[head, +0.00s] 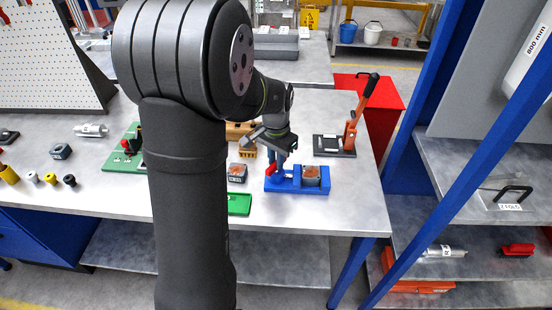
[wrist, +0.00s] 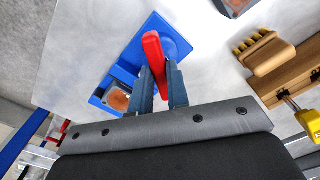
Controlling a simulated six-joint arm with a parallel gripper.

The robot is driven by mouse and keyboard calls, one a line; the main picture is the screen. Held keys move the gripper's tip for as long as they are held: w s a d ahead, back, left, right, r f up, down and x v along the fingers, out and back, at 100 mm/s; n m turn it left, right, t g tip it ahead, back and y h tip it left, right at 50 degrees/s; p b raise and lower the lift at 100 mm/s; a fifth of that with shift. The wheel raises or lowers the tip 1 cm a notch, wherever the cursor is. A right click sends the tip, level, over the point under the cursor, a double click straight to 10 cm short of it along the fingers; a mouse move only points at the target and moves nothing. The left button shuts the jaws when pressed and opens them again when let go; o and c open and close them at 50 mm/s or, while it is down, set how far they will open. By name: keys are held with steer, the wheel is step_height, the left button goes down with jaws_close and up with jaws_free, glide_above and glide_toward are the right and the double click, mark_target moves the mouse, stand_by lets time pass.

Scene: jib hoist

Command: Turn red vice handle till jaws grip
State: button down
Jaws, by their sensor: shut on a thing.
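The blue vice (head: 298,187) stands on the bench near its front right; its blue base also shows in the wrist view (wrist: 168,38). A block with a brown, rusty-looking face (head: 311,174) sits in the vice, and it shows in the wrist view (wrist: 118,100) left of my fingers. The red vice handle (wrist: 154,52) runs up between my two fingers; a part of it shows in the head view (head: 271,169). My gripper (wrist: 160,85) is shut on the red handle from above. I cannot tell whether the jaws touch the block.
A black plate with an orange-handled lever (head: 352,128) stands behind right of the vice. A grey block (head: 237,173) and a green tray (head: 239,204) lie to its left. A wooden brush (wrist: 264,52) lies nearby. The bench's right edge is close; bare bench lies between.

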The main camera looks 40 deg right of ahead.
steer(key=shift+m, duration=0.5)
steer(key=c, duration=1.4)
jaws_free()
steer(key=shift+r, duration=0.1)
step_height(320, 180, up, 17)
steer(key=shift+r, duration=0.15)
